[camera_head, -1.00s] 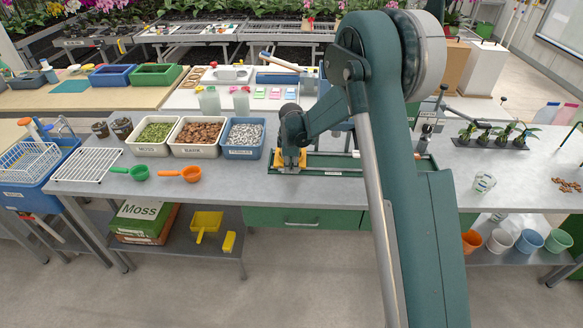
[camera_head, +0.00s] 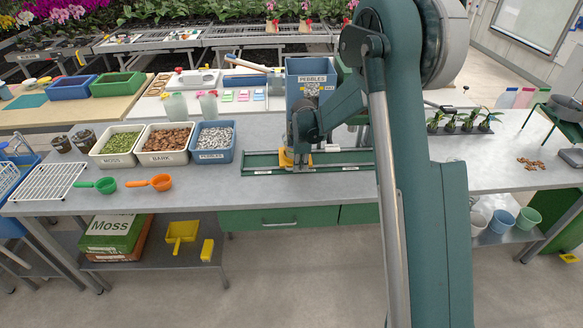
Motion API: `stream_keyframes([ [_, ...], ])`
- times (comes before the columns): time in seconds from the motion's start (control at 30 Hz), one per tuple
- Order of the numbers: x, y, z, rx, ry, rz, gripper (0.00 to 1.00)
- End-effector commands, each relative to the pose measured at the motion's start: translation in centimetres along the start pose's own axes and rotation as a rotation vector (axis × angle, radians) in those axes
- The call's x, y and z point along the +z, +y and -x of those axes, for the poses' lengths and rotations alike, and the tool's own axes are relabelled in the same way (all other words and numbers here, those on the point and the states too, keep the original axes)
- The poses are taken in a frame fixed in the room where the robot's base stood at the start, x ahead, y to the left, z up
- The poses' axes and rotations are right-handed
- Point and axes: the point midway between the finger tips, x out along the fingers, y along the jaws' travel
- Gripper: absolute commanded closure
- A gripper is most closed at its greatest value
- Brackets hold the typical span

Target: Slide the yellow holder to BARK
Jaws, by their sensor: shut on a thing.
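The yellow holder (camera_head: 286,160) sits on the long green rail (camera_head: 258,168) on the grey bench, short of the rail's left end. My gripper (camera_head: 296,152) points down at the holder and is shut on it; my wrist hides part of it. A blue box marked PEBBLES (camera_head: 300,69) stands upright behind my gripper. A white tub marked BARK (camera_head: 166,159) stands on the bench left of the rail. My arm hides the rail's right part and whatever stands behind it, so I cannot see any BARK mark there.
Tubs of green moss (camera_head: 117,161) and pebbles (camera_head: 211,157) flank the bark tub. A green scoop (camera_head: 105,185) and an orange scoop (camera_head: 160,182) lie in front. A white wire rack (camera_head: 48,182) lies at the left. Potted seedlings (camera_head: 467,124) stand at the right.

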Motion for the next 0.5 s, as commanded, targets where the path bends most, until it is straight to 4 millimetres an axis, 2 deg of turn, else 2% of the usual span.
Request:
stream_keyframes([
  [0.27, -0.06, 0.05, 0.04, 0.001, 0.002, 0.001, 1.0],
  [0.3, -0.07, 0.05, 0.04, 0.001, 0.002, 0.001, 0.87],
  [0.37, -0.06, 0.04, 0.04, 0.001, 0.001, 0.001, 0.79],
  [0.5, -0.06, 0.02, 0.03, 0.0, 0.001, 0.001, 0.77],
])
